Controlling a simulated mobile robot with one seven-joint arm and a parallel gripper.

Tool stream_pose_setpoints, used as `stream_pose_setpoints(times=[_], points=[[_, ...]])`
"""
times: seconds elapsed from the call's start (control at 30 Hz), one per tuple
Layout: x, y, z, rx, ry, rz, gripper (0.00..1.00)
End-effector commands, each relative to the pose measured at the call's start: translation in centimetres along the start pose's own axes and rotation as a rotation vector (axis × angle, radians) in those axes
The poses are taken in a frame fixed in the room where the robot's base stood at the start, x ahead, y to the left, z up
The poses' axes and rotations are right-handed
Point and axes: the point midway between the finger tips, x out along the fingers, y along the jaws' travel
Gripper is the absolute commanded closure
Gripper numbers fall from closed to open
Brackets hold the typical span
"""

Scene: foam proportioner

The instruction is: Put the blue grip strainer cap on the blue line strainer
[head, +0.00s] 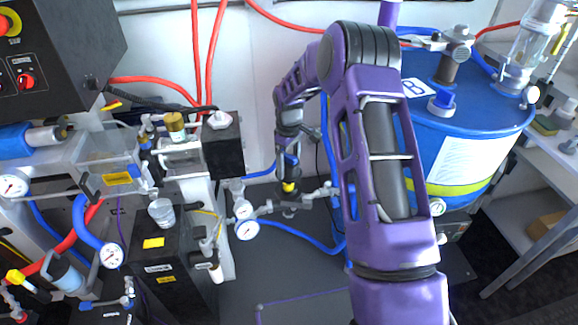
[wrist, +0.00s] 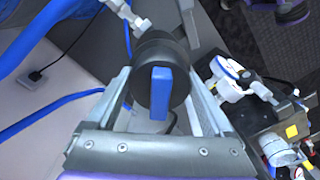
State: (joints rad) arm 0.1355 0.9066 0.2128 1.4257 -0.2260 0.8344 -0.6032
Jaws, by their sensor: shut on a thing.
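My gripper (wrist: 160,82) is shut on a round black cap with a blue bar grip (wrist: 159,92), the blue grip strainer cap, in the wrist view. Its fingers lie on the cap's left and right sides, and the blue bar faces the camera. In the head view my gripper (head: 289,178) points down at the middle, over a metal pipe run (head: 283,207) that joins a blue hose. The blue line strainer seems to be on this run, but the gripper and cap cover it. I cannot tell whether the cap touches it.
A blue drum (head: 465,120) stands on the right. Gauges (head: 247,229) and a black box (head: 222,145) are close left of my gripper. A blue hose (head: 295,236) runs below the pipes. Grey floor in front is mostly clear. Red hoses (head: 197,60) hang behind.

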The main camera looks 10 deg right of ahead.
Motion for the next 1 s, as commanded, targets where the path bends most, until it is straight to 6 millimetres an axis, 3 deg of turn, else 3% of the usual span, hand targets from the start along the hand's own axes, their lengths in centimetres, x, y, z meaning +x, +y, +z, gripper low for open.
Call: stream_pose_setpoints(times=[0.27, 0.8, 1.0], points=[[1.2, 0.5, -0.4, -0.035, 0.001, 0.001, 0.79], [6.7, 0.5, -0.4, -0.032, 0.001, 0.001, 0.79], [7.2, 0.5, -0.4, -0.032, 0.001, 0.002, 0.79]])
